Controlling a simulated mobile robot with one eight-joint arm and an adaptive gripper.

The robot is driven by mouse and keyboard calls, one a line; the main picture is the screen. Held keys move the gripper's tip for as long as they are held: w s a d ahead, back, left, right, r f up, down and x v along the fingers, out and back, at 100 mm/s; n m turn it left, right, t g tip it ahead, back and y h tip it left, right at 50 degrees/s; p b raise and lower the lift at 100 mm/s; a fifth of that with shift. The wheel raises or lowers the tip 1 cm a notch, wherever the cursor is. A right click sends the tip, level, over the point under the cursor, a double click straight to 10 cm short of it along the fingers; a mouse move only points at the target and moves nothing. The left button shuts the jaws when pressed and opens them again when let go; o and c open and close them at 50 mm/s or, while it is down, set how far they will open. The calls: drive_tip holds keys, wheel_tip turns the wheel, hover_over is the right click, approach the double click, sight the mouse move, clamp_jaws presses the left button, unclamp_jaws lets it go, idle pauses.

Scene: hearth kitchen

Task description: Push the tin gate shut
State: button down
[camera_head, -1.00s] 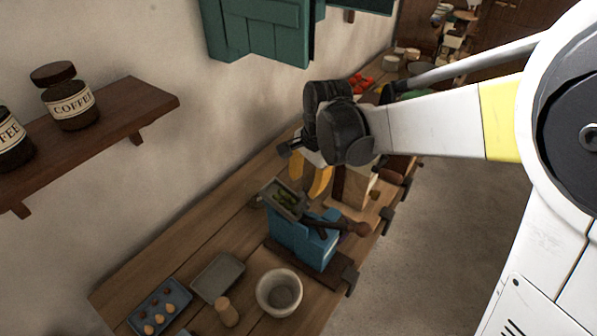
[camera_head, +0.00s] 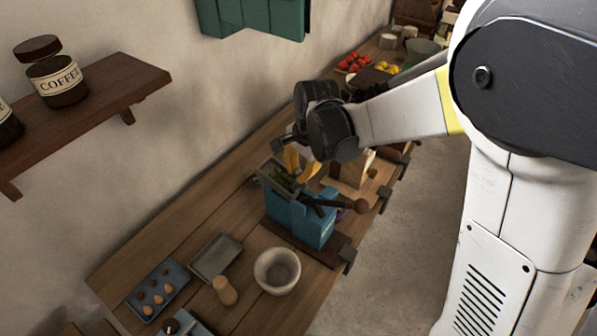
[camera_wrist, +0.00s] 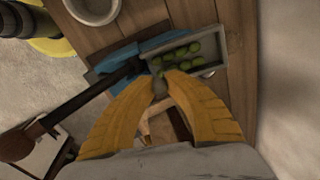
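A blue mill (camera_head: 290,215) stands on the wooden counter, with a grey tin tray or hopper (camera_head: 268,178) on top. In the wrist view the tin hopper (camera_wrist: 212,70) holds several round green things (camera_wrist: 180,57). I cannot clearly pick out the gate; a small grey rounded piece (camera_wrist: 160,90) at my fingertips may be part of it. My gripper (camera_wrist: 161,77), with yellow fingers, has its tips drawn together at the hopper's near edge. In the head view my gripper (camera_head: 292,165) is just behind the hopper; contact cannot be told.
A dark crank arm with a brown knob (camera_head: 361,206) sticks out to the right of the mill. A pale bowl (camera_head: 277,271), a grey tray (camera_head: 216,257), a wooden peg figure (camera_head: 224,291) and a blue egg tray (camera_head: 158,289) lie in front. A shelf (camera_head: 100,107) hangs on the left wall.

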wheel_tip(320, 180, down, 3)
drive_tip(key=shift+f+b, duration=0.1)
drive_tip(key=shift+b, duration=1.15)
drive_tip(key=c, duration=1.3)
unclamp_jaws()
drive_tip(key=shift+r, duration=0.2)
